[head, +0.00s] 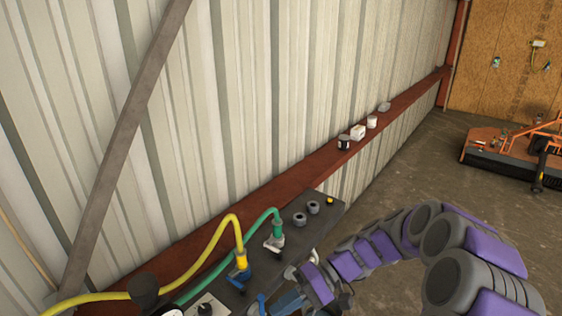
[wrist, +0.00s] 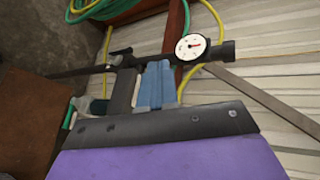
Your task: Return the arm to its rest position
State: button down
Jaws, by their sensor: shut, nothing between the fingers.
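My arm (head: 375,255), purple and grey, reaches from the lower right toward the dark panel by the wall in the head view. My gripper (head: 284,303) is at the bottom edge there, beside the panel and partly cut off. In the wrist view my gripper (wrist: 145,75) shows a dark finger and a blue finger close together, shut with nothing held. A white dial gauge (wrist: 190,46) with a red needle appears just past the fingertips. Whether the fingers touch the dark bar by the gauge I cannot tell.
The dark panel (head: 335,212) carries a yellow hose (head: 190,268) and a green hose (head: 258,222) on valves. Small items, including a white box (head: 358,132), sit on the red wall rail (head: 400,103). An orange machine (head: 490,145) stands far right. The concrete floor right of the panel is clear.

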jog(key=s+d+r+h, duration=0.1)
jog(key=s+r+h, duration=0.15)
jog(key=s, duration=0.35)
jog(key=s+d+r+h, duration=0.1)
jog(key=s+d+h, duration=0.1)
jog(key=s+h, duration=0.35)
jog(key=s+d+m+t+h, duration=0.3)
jog(key=s+d+t+h, duration=0.1)
jog(key=s+d, duration=0.7)
jog(key=shift+s, duration=0.6)
jog(key=shift+a+f, duration=0.1)
jog(key=shift+a, duration=0.05)
